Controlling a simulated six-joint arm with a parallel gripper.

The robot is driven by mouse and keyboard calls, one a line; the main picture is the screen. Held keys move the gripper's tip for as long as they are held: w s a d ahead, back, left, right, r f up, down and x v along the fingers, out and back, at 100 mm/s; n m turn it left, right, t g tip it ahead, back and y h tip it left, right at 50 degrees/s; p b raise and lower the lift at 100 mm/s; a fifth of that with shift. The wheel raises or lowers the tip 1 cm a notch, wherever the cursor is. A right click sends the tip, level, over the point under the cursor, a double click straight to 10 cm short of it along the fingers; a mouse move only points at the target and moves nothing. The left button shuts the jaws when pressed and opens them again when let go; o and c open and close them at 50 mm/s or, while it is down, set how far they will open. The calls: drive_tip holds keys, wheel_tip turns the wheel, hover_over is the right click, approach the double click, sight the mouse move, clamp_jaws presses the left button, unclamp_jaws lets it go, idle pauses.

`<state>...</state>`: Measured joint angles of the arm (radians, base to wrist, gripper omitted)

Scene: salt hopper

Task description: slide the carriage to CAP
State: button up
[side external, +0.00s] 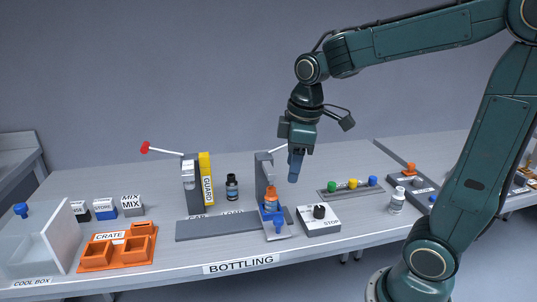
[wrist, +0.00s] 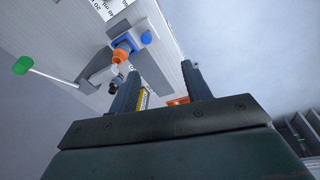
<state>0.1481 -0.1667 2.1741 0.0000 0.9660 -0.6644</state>
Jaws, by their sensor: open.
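The carriage (side external: 270,225) is a blue block at the right end of a dark grey track (side external: 215,229), beside a grey post. An orange-topped bottle (side external: 271,200) stands upright in it. The carriage (wrist: 138,29) also shows in the wrist view, with a round blue knob (wrist: 146,38) on its side and the bottle (wrist: 121,51). The CAP label (side external: 198,216) is partly hidden behind the track, near the left grey post with the yellow guard. My gripper (side external: 294,179) is open and empty, above and right of the carriage; its two fingers (wrist: 163,88) are apart in the wrist view.
A yellow guard (side external: 206,178) and a red-tipped lever (side external: 146,148) stand at the left station. A green-tipped lever (wrist: 22,65) juts from the post by the carriage. A black-knobbed box (side external: 319,219) sits close right. An orange crate (side external: 118,248) lies left of the track.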

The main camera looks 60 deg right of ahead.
sight(278, 218)
drive_tip(key=w+d+f+n+g, duration=0.2)
drive_tip(key=w+d+f+n, duration=0.1)
drive_tip(key=w+f, duration=0.2)
drive_tip(key=shift+w+d, duration=0.25)
drive_tip(key=shift+d, duration=0.05)
wheel_tip(278, 218, down, 14)
drive_tip(key=shift+r, duration=0.15)
idle(0.7)
clamp_jaws()
